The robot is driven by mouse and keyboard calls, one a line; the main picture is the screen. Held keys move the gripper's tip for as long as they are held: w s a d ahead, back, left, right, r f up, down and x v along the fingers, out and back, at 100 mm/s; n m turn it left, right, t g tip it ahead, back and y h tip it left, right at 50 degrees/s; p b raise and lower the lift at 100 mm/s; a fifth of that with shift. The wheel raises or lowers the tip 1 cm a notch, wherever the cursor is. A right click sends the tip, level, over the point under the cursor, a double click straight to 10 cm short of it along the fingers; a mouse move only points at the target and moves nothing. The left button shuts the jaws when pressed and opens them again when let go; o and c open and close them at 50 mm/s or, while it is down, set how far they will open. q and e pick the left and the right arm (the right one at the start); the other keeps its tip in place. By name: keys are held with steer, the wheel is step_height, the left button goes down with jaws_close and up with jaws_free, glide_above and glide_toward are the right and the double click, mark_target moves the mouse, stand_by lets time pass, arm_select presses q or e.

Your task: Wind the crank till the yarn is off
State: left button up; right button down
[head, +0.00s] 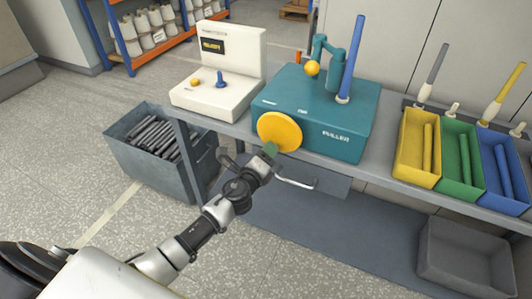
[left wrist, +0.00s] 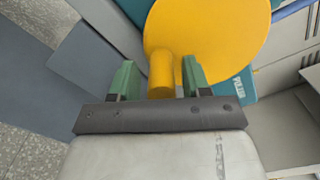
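The teal puller machine (head: 325,112) stands on the bench with a yellow crank disc (head: 280,128) on its front. In the left wrist view the disc (left wrist: 210,40) fills the top, and its yellow handle (left wrist: 161,75) sticks out towards me. My left gripper (head: 268,151) is at the disc's lower edge. Its green fingers (left wrist: 158,80) are open on either side of the handle, with a gap visible on each side. A tall blue bobbin (head: 352,60) stands upright on the machine, beside a teal arm with a yellow ball (head: 312,68). My right gripper is out of view.
A white console (head: 215,96) with a blue stick and yellow button stands left of the machine. Yellow (head: 402,160), green (head: 451,176) and blue (head: 487,190) trays hold bobbins at right. A grey bin (head: 150,165) of dark bobbins stands at left. A drawer handle (head: 298,184) juts out below the disc.

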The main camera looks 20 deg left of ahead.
arm_select(q)
steer(key=shift+o, duration=0.2)
steer(key=shift+s, duration=0.1)
steer(key=s, duration=1)
steer(key=shift+s+a+b, duration=0.2)
steer(key=shift+s+b, duration=0.1)
steer(key=shift+b, duration=0.05)
steer(key=s+a+f+n+g+p, duration=0.1)
steer(key=s+f+n+g, duration=0.2)
steer(key=f, duration=0.6)
steer(key=s+a+f+n+g+y+p, duration=0.15)
steer(key=s+f+n, duration=0.25)
steer(key=f, duration=0.4)
steer(key=s+a+f+n+g, duration=0.1)
steer(key=s+f+n+g, duration=0.25)
steer(key=f, duration=0.55)
steer(key=s+d+f+n+g+p, duration=0.1)
steer(key=s+f+n+g, duration=0.2)
steer(key=s, duration=0.7)
steer(key=s+d+f+n+g+p, duration=0.1)
steer(key=s+f+n+g, duration=0.2)
steer(key=s+f, duration=0.4)
steer(key=s+d+f+n+g, duration=0.2)
steer(key=s+f+n, duration=0.3)
steer(key=s, duration=0.8)
steer(key=shift+s+f+g+h+p, duration=0.2)
steer(key=shift+f+g+h+p, duration=0.2)
steer(key=shift+g+h, duration=0.1)
